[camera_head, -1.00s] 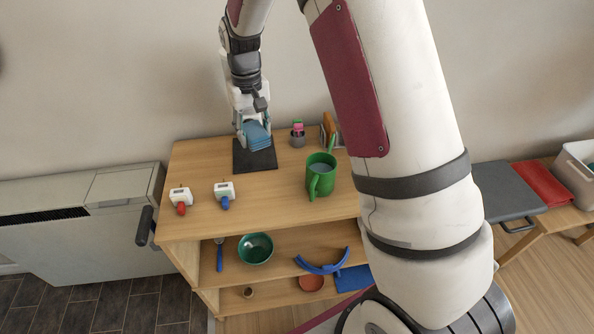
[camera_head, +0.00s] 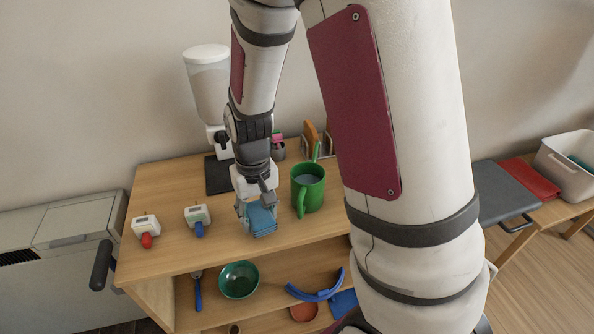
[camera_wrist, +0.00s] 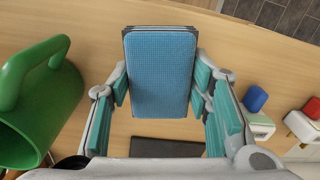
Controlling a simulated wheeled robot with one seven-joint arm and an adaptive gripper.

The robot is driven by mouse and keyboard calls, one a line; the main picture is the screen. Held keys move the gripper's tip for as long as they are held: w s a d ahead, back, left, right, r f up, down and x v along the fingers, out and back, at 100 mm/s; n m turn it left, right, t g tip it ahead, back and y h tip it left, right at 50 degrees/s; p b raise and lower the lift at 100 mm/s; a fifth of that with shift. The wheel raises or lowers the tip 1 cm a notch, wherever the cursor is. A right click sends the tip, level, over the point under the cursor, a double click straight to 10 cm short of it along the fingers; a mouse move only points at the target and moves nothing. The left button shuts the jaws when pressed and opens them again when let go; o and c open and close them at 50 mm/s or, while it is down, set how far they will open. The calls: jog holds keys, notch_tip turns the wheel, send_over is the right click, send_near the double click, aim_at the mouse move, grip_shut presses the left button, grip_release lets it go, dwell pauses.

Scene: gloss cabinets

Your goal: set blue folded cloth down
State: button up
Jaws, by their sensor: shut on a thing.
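The blue folded cloth (camera_head: 262,219) is a thick, layered block held between the fingers of my gripper (camera_head: 257,212), over the front part of the wooden shelf top (camera_head: 165,245). In the wrist view the blue cloth (camera_wrist: 160,72) fills the space between the teal-padded fingers of my gripper (camera_wrist: 163,88), near the shelf's edge. Whether the cloth touches the wood I cannot tell. My gripper is shut on it.
A green mug (camera_head: 308,188) stands close on the right. Two small white devices, one with a red knob (camera_head: 146,228) and one with a blue knob (camera_head: 198,219), stand on the left. A dispenser (camera_head: 209,90) and a dark mat (camera_head: 217,175) are behind. Lower shelves hold a green bowl (camera_head: 239,280).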

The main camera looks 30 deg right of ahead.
aim_at(249, 205)
jog(key=s+d+r+m+p, duration=0.2)
jog(key=s+r+p, duration=0.1)
jog(key=s+p, duration=0.75)
jog(key=w+a, duration=0.1)
jog(key=w, duration=0.3)
jog(key=w+f+b, duration=0.1)
jog(key=w, duration=0.4)
jog(key=w+a+f, duration=0.1)
jog(key=w, duration=0.4)
jog(key=shift+a+b, duration=0.3)
jog(key=shift+a, duration=0.05)
jog(key=shift+w+f, duration=0.15)
jog(key=shift+w, duration=0.1)
jog(key=shift+f, duration=1.55)
jog(key=shift+f, duration=0.1)
jog(key=shift+f, duration=0.15)
jog(key=o, duration=1)
jog(key=shift+o, duration=0.2)
